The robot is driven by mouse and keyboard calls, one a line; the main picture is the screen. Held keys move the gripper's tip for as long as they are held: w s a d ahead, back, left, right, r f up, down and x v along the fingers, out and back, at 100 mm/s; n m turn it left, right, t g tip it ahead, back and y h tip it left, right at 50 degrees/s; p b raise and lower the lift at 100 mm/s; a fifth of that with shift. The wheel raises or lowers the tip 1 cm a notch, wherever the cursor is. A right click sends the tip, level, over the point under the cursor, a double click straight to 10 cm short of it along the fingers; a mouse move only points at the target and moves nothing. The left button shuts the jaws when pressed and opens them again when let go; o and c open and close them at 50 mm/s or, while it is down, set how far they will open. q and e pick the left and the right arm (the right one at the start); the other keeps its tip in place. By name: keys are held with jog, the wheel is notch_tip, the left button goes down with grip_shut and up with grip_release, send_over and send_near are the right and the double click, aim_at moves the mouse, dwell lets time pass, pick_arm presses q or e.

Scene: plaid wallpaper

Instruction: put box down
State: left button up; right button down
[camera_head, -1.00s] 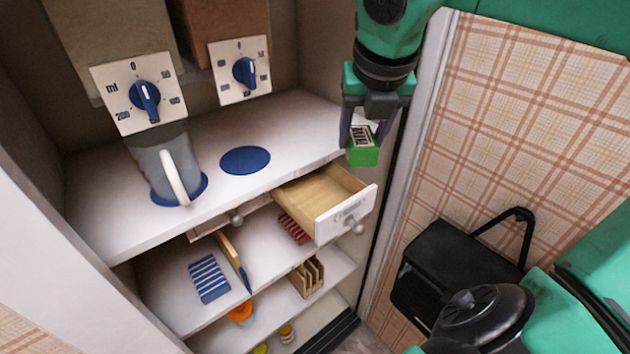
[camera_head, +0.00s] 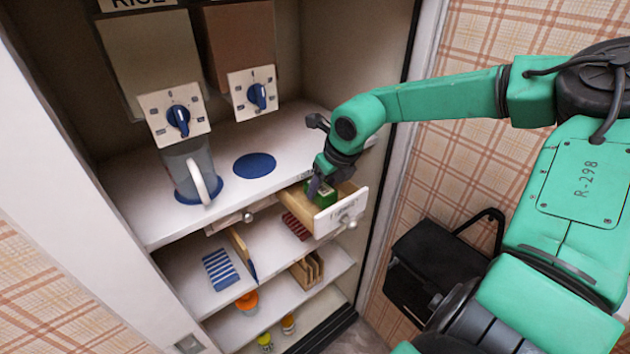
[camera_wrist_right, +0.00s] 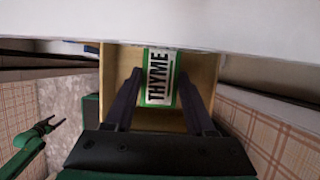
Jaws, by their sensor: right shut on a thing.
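The green box (camera_head: 326,196) is inside the open wooden drawer (camera_head: 345,212), partly hidden by my right gripper (camera_head: 320,184). In the right wrist view the box (camera_wrist_right: 160,80) shows a white label reading THYME, between the two dark fingers of my right gripper (camera_wrist_right: 160,98), which is shut on it. The drawer's pale wooden bottom (camera_wrist_right: 150,119) shows below the box. I cannot tell whether the box touches the bottom. My left gripper (camera_wrist_right: 45,127) shows small at the left of the right wrist view, its fingers apart and empty; the head view does not show it.
The white shelf (camera_head: 290,140) above the drawer holds a grey jug (camera_head: 188,172) under a dial dispenser; a blue disc (camera_head: 255,166) beside it is bare. Lower shelves hold striped cloths (camera_head: 221,270) and a wooden rack (camera_head: 307,270). A black bag (camera_head: 435,265) hangs at right.

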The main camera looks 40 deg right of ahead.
aim_at(328, 193)
jog(key=w, duration=0.1)
jog(key=w+f+p, duration=0.1)
jog(key=shift+w+p, duration=0.3)
jog(key=shift+w, duration=0.05)
jog(key=shift+f, duration=0.15)
jog(key=shift+f+b, duration=0.15)
jog(key=shift+b, duration=0.35)
jog(key=shift+c, duration=1.2)
grip_release()
jog(key=shift+r+p, duration=0.45)
jog(key=shift+p, duration=0.1)
jog(key=b+v, duration=0.1)
jog(key=v, duration=1)
jog(key=shift+s+r+b, duration=0.2)
jog(key=shift+r+b, duration=0.1)
